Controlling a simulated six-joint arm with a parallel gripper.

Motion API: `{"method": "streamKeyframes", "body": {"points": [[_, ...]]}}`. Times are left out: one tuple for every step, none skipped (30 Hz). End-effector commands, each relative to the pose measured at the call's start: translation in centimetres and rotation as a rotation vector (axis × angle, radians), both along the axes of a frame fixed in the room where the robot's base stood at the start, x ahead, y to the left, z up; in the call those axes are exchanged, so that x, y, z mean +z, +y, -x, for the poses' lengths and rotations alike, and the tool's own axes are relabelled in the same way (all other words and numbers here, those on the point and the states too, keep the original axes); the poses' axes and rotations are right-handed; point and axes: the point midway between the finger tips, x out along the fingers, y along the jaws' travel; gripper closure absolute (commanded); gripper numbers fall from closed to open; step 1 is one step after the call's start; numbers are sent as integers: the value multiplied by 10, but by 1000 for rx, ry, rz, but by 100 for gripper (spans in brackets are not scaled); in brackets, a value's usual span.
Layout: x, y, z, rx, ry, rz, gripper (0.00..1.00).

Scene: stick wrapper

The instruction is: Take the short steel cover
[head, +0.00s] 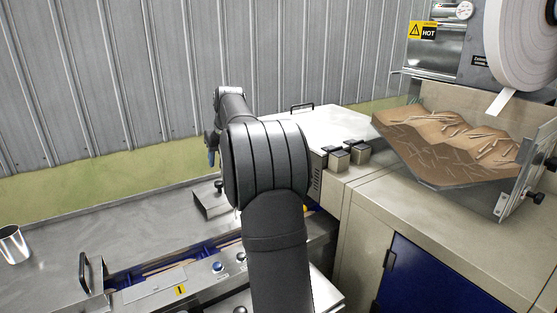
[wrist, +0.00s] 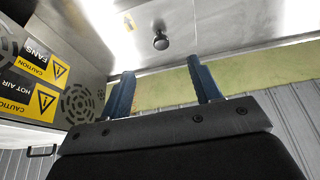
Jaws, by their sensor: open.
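The short steel cover (head: 207,204) lies on the steel worktop, left of my arm in the head view, and my arm hides part of it. It has a small dark round knob (head: 219,186). In the wrist view the knob (wrist: 160,42) shows against the shiny steel, beyond and between the fingertips. My gripper (wrist: 161,68) has two blue fingers standing apart with nothing between them. In the head view one blue finger (head: 211,158) shows above the worktop, near the cover and apart from its knob.
A steel cup (head: 13,245) stands at the far left. A black handle (head: 84,271) rises beside a blue-edged channel with sticks in front. A machine with a hopper of sticks (head: 450,140) stands right. A vented housing with caution labels (wrist: 28,80) is close in the wrist view.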

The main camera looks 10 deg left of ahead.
Motion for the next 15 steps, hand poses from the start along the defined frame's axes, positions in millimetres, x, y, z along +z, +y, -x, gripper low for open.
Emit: {"method": "streamKeyframes", "body": {"points": [[0,0,0,0,0,0,45],[0,0,0,0,0,0,45],[0,0,0,0,0,0,45],[0,0,0,0,0,0,45],[0,0,0,0,0,0,45],[0,0,0,0,0,0,45],[0,0,0,0,0,0,45],[0,0,0,1,0,1,45],[-1,1,-2,3,2,2,45],[-2,2,-3,6,4,6,45],[-3,4,-5,10,8,11,45],[-5,7,-9,19,15,19,45],[-8,10,-12,27,22,27,45],[-10,13,-16,36,29,37,45],[-14,17,-21,49,41,52,45]]}}
